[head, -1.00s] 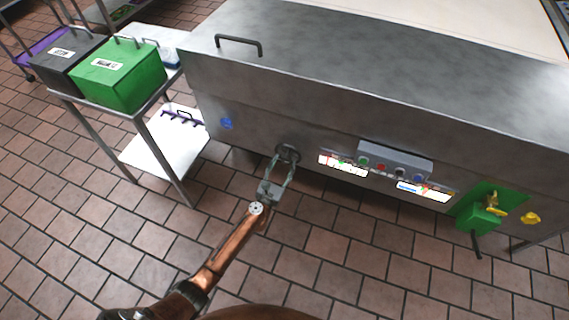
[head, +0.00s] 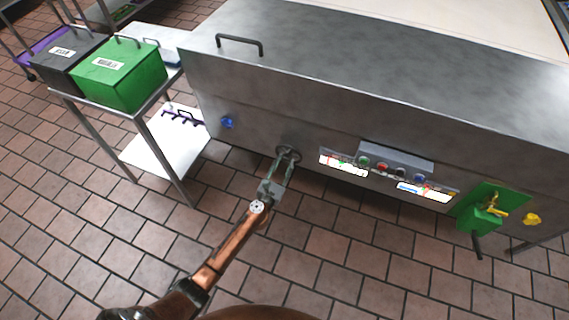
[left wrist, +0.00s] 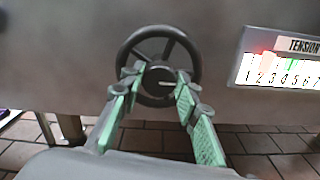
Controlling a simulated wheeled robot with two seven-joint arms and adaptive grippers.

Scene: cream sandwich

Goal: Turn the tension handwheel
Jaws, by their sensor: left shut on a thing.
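The tension handwheel (head: 289,152) is a dark spoked wheel on the front of the steel machine. In the left wrist view the handwheel (left wrist: 158,45) faces me, with its hub between my fingertips. My left gripper (head: 285,160) reaches it from the lower left. In the left wrist view the green-padded fingers of my left gripper (left wrist: 158,82) are closed around the hub, one on each side. A scale marked TENSION (left wrist: 280,70) with numbers and a red glow sits right of the wheel. My right gripper is not in view.
A control box with buttons (head: 395,160) and a second lit scale (head: 425,191) are right of the wheel. A green unit with a yellow valve (head: 485,212) is farther right. A blue knob (head: 227,122) is at left. A side table holds a green bin (head: 122,77).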

